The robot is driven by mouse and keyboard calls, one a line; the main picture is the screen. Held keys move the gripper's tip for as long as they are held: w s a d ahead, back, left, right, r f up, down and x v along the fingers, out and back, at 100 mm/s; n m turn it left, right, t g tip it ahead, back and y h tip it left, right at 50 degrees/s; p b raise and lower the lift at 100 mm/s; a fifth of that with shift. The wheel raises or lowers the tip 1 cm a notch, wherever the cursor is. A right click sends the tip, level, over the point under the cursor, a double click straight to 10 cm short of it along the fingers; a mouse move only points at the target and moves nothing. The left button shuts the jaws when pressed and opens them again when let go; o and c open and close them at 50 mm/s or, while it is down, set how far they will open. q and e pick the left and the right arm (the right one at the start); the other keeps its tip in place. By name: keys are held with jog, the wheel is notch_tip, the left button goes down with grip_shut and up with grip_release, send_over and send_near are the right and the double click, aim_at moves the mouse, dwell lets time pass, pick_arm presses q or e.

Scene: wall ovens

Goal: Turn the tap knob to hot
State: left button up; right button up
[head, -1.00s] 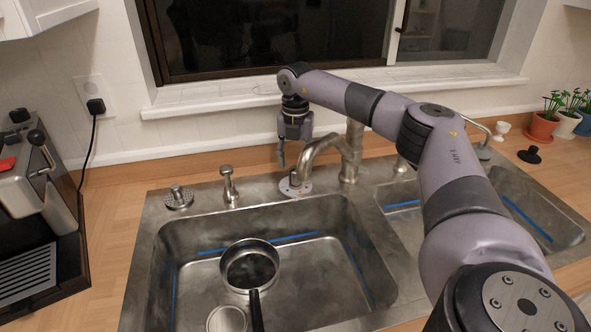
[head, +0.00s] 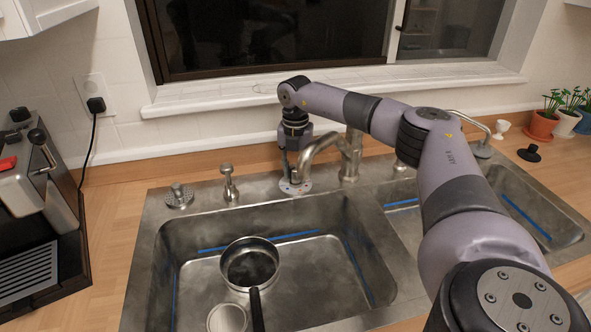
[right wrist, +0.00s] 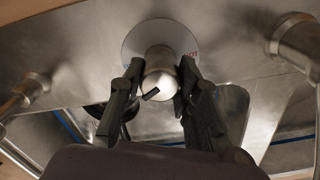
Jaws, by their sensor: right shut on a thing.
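The tap knob (right wrist: 160,72) is a rounded metal knob on a pale round plate (right wrist: 140,35) in the right wrist view. Red lettering on the plate shows beside the right finger, and a bit of blue shows at the left. The plate also shows behind the sink in the head view (head: 296,188), near the curved tap spout (head: 322,141). My right gripper (right wrist: 161,74) is shut on the knob, with one dark finger on each side of it. In the head view my right gripper (head: 289,172) points down at the plate, and the knob is mostly hidden. My left gripper is in neither view.
A pan (head: 250,262) lies in the left basin. A soap dispenser (head: 229,183) and a drain strainer (head: 179,195) stand left of the tap. The window sill (head: 230,98) is behind my arm. A coffee machine (head: 40,200) is at the left.

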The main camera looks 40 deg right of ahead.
jog(key=c, duration=0.5)
jog(key=shift+r+n, duration=0.1)
jog(key=shift+n, duration=0.2)
jog(key=shift+n+p, duration=0.7)
jog(key=shift+n, duration=0.3)
jog(key=n+p, duration=0.1)
jog(key=n, duration=0.1)
jog(key=shift+n, duration=0.3)
jog(key=n+p, duration=0.1)
jog(key=n, duration=1)
jog(key=shift+d+n, duration=0.1)
jog(key=shift+n, duration=0.3)
jog(key=n, duration=0.6)
jog(key=shift+w+n, duration=0.1)
jog(key=shift+n, duration=0.3)
